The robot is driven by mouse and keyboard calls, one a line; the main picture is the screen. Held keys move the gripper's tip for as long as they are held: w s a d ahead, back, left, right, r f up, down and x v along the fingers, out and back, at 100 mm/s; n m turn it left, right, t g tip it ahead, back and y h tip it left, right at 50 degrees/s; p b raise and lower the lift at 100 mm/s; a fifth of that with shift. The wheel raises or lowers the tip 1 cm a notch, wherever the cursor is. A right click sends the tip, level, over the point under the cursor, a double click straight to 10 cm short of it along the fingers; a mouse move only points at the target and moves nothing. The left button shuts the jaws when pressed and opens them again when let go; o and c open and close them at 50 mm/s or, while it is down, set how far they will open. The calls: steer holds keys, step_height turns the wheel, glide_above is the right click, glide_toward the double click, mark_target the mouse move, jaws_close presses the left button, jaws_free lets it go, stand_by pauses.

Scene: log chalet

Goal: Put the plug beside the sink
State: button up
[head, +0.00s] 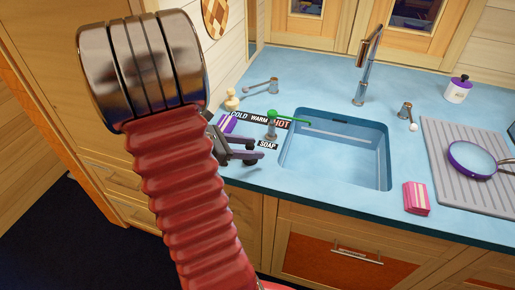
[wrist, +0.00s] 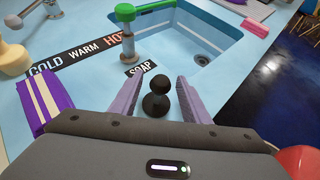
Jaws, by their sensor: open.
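The plug (wrist: 156,100) is a small black piece with a round knob on a wider base. In the wrist view it stands upright between the two purple fingers of my gripper (wrist: 157,82), with a gap on each side. My gripper is open and also shows in the head view (head: 257,148), over the blue counter left of the sink (head: 338,150). The plug looks to be on the counter near the SOAP label (wrist: 140,71), left of the basin. The sink's drain (wrist: 202,60) shows dark in the basin.
A green-topped tap (wrist: 126,30) stands just beyond my gripper. A purple striped block (wrist: 45,105) lies on the left. The tall faucet (head: 367,65) is behind the sink. A pink block (head: 416,198) and a draining mat with a pan (head: 470,158) are on the right.

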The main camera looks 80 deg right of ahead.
steer(key=v, duration=0.8)
steer(key=shift+w+a+r, duration=0.1)
steer(key=shift+w, duration=0.1)
steer(key=shift+w+a, duration=0.1)
stand_by(0.5)
steer(key=w+a+r+m+t+y, duration=0.2)
steer(key=w+a+r+t, duration=0.1)
steer(key=a, duration=1)
steer(key=w+a+r+m+t+y, duration=0.2)
steer(key=w+a+t, duration=0.4)
steer(key=a, duration=0.8)
steer(key=w+a+r+m+t+y, duration=0.3)
steer(key=a+t, duration=0.3)
steer(key=a, duration=0.7)
steer(key=shift+w+a+r+y, duration=0.3)
steer(key=shift+w+a, duration=0.1)
steer(key=shift+w, duration=0.35)
